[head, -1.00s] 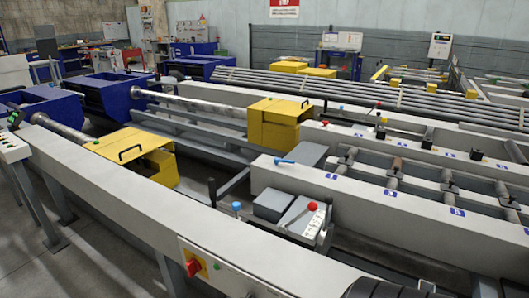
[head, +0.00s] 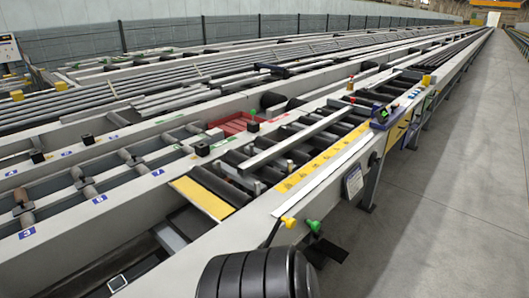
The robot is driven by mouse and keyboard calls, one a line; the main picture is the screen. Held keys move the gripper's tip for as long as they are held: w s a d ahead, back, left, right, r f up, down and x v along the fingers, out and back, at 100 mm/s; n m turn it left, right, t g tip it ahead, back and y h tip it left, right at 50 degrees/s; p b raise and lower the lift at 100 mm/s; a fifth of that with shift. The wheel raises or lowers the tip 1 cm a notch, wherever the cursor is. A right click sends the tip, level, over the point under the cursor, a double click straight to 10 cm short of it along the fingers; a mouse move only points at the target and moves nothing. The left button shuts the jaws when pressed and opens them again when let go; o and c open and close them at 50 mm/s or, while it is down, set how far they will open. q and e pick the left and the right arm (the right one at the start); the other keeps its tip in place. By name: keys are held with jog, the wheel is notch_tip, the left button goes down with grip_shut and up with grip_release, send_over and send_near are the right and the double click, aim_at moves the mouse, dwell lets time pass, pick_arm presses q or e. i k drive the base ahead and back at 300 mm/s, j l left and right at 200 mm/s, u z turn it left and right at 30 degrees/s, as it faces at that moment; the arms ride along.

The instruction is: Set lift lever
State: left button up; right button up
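A lever with a yellow knob (head: 289,222) and a lever with a green knob (head: 313,226) stand side by side at the near outer edge of the runout table (head: 292,207). I see no label telling which is the lift lever. Other small knobs show farther along, such as a green one (head: 254,111) and a black one (head: 253,126). Neither gripper is in view. Only a dark rounded part of my own arm shows at the bottom middle.
Rollers fill the table, with long bars (head: 297,138) lying on them. A yellow strip (head: 327,158) runs along the near side. A blue control box (head: 384,117) sits on the near edge farther off. The concrete floor (head: 450,190) at right is clear.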

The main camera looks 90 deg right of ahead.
aim_at(315, 226)
jog(key=z, duration=3.2)
